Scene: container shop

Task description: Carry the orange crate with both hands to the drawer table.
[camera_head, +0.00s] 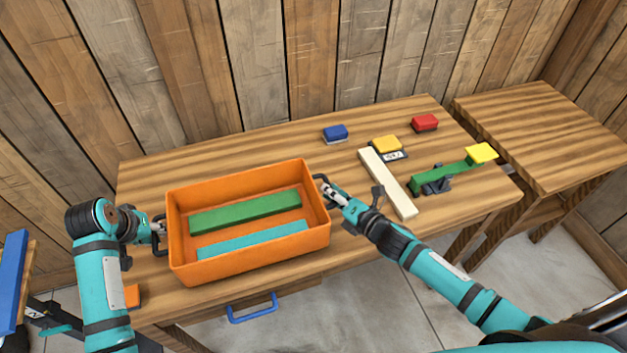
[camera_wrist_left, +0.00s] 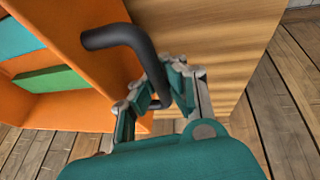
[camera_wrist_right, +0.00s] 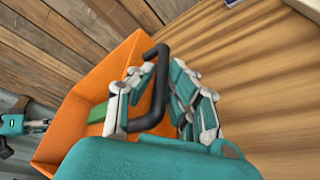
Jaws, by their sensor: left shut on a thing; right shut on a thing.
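The orange crate (camera_head: 250,261) is on or just above the wooden table with the blue drawer handle (camera_head: 252,308); I cannot tell if it touches the top. A green bar (camera_head: 246,212) and a teal bar (camera_head: 254,240) lie inside it. My left gripper (camera_head: 158,229) is shut on the crate's black left handle, which shows in the left wrist view (camera_wrist_left: 125,37). My right gripper (camera_head: 328,190) is shut on the black right handle, seen in the right wrist view (camera_wrist_right: 159,85).
A second wooden table (camera_head: 545,130) stands at the right. A plank wall closes the back.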

